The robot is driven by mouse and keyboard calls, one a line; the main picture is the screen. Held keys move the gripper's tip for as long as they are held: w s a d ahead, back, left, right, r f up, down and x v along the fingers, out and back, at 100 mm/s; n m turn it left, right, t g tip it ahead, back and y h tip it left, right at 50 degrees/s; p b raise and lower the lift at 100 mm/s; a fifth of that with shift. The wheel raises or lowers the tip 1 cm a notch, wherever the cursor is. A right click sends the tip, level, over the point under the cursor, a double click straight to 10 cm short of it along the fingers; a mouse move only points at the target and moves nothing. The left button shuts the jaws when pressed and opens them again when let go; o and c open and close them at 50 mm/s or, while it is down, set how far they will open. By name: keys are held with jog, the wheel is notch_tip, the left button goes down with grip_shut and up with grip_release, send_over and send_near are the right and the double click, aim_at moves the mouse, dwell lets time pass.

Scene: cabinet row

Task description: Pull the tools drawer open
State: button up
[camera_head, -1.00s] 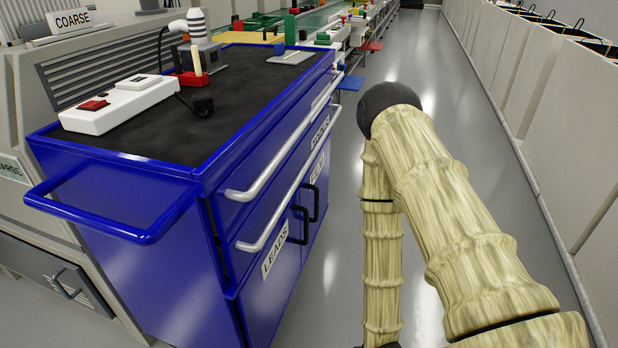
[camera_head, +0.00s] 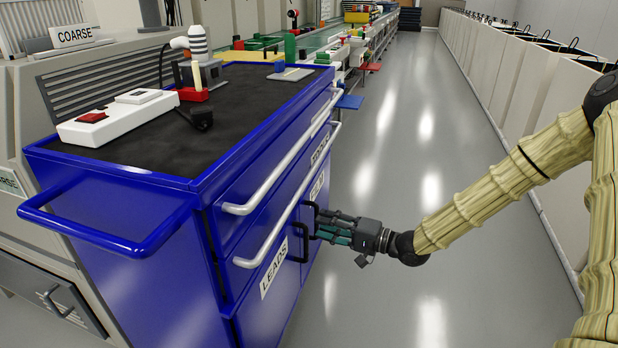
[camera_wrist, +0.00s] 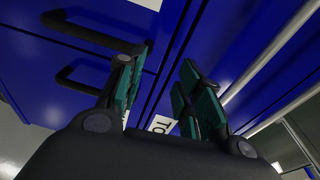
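The blue cabinet's lower drawer, with a long silver bar handle (camera_head: 287,200), bears a small white label (camera_head: 321,150) too small to read in the head view. In the wrist view a partly hidden label (camera_wrist: 160,123) shows "TO". Both drawers look shut. My gripper (camera_head: 318,226) is at the cabinet's front, below the lower bar, close to the black door handles; I cannot tell whether it touches them. In the wrist view my gripper (camera_wrist: 162,64) has its green-padded fingers apart with nothing between them. A silver bar (camera_wrist: 265,62) lies to their right.
The door labelled LEADS (camera_head: 273,273) has a black handle (camera_head: 300,243); a second black handle is beside it. A blue side rail (camera_head: 95,235) juts out at the near end. The grey aisle floor (camera_head: 410,190) is clear.

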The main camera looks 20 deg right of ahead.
aim_at(309, 173)
jog(key=d+r+n+y, duration=0.1)
jog(key=d+r+y, duration=0.35)
jog(key=r, duration=0.55)
jog(key=shift+g+h, duration=0.3)
jog(key=shift+h, duration=0.05)
jog(key=b+x, duration=0.2)
jog(key=x, duration=0.2)
jog(key=b+x, duration=0.3)
jog(key=x, duration=0.2)
jog(key=shift+w+d+r, duration=0.1)
jog(key=shift+w, duration=0.25)
jog(key=shift+w+a+r, duration=0.2)
jog(key=shift+w+a, duration=0.05)
jog(key=shift+a, duration=0.1)
grip_shut()
